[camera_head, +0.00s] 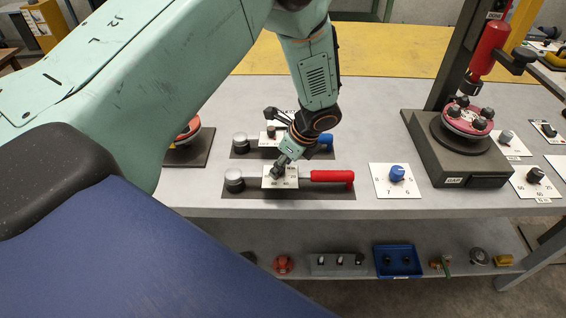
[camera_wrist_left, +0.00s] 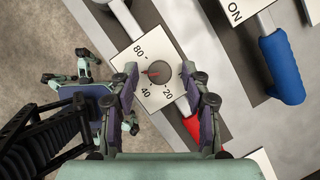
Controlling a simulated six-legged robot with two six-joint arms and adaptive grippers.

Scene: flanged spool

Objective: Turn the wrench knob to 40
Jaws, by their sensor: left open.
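The wrench knob is a small dark knob on a square white dial plate (camera_head: 291,182), beside a wrench with a red handle (camera_head: 330,176). In the left wrist view the knob (camera_wrist_left: 160,71) is at the middle of its plate, which shows 80, 40 and 20. Its red mark points left, between 80 and 40. My left gripper (camera_head: 279,171) is open and pointed down at the knob; its tips partly hide the knob in the head view. In the left wrist view its fingers (camera_wrist_left: 160,76) stand on either side of the knob. My right gripper is not in view.
A blue-handled wrench (camera_head: 326,140) lies just behind. A blue knob on a white plate (camera_head: 396,182) is to the right. A dark box with a red flanged wheel (camera_head: 468,118) stands farther right. The grey table's front edge (camera_head: 300,212) is close, with a lower shelf below.

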